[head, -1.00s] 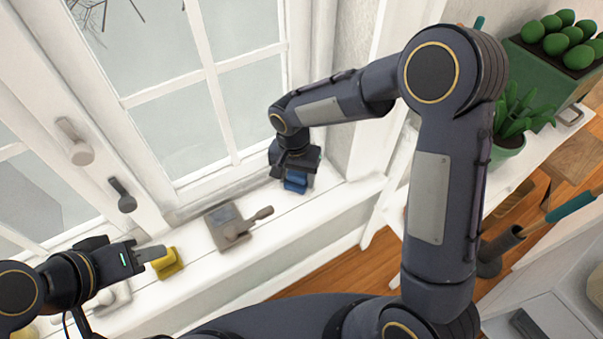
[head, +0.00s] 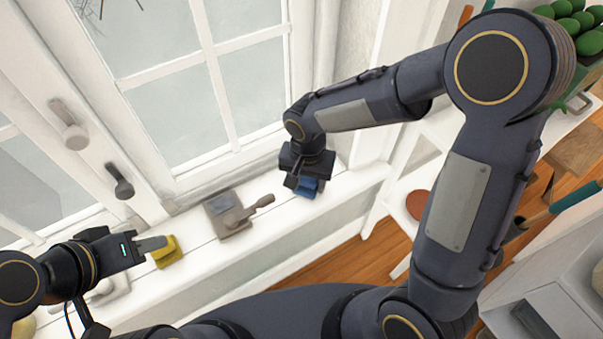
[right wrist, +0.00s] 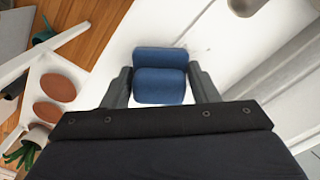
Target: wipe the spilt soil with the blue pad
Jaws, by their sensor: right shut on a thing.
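The blue pad (head: 307,186) is at the right part of the white window sill (head: 345,185). My right gripper (head: 304,178) is shut on it from above. In the right wrist view the blue pad (right wrist: 160,78) sits between the two fingers over the white surface; I cannot tell whether it touches the sill. A few faint dark specks (right wrist: 208,48), possibly soil, show just beyond the pad. No clear soil patch shows in the head view. My left gripper (head: 152,244) is beside a yellow block (head: 168,252) on the sill; its finger gap is not clear.
A grey-brown dustpan-like object (head: 228,216) with a handle lies on the sill between the grippers. The window (head: 180,95) borders the sill behind. A white shelf with terracotta saucers (right wrist: 60,87) and a green planter (head: 570,100) stands to the right.

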